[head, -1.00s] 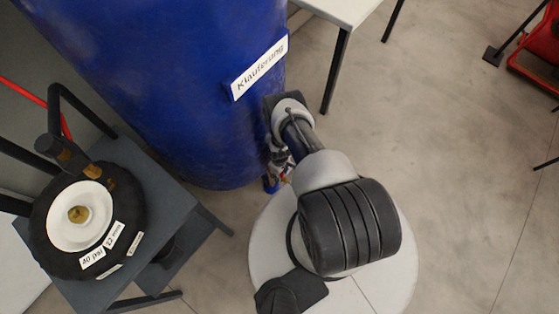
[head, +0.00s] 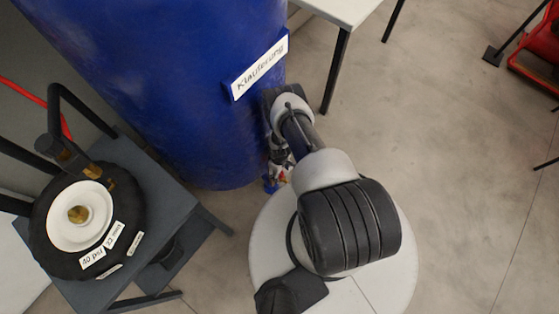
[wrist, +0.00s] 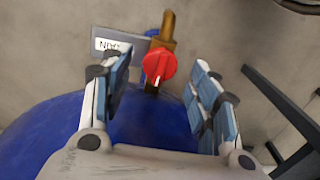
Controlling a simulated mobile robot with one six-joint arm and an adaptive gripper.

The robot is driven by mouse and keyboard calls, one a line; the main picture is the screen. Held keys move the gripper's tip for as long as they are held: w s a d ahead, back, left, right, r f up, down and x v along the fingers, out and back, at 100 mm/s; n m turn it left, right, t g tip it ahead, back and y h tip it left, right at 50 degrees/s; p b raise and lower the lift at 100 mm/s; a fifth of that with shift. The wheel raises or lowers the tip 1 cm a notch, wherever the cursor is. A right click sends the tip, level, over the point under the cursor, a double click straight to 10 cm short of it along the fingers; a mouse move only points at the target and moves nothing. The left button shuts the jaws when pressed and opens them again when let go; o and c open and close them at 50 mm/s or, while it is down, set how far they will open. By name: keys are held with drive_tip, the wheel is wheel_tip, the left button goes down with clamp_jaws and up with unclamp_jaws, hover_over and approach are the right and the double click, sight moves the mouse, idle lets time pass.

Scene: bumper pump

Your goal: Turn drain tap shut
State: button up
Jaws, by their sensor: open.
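The drain tap's red knob (wrist: 160,65) shows in the wrist view, round with a pale pointer line, mounted on a brass-brown pipe (wrist: 167,27). My gripper (wrist: 167,82) is open, with its blue-padded fingers on either side of the knob in the picture. No finger visibly touches the knob; I cannot tell the exact depth between them. In the head view the blue tank (head: 180,80) stands beside my arm, and my gripper (head: 274,178) is small and partly hidden low by the tank's side. The knob is not clear there.
A grey tag (wrist: 112,44) sits beside the tap. The tank carries a white label (head: 259,68). A dark stand (head: 165,215) with a round black-and-white part (head: 50,235) is at left. A white table (head: 345,8) stands at upper right. Open floor (head: 460,150) lies right.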

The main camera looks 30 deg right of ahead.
wheel_tip(320, 180, up, 11)
drive_tip(key=shift+f, duration=0.15)
idle(0.7)
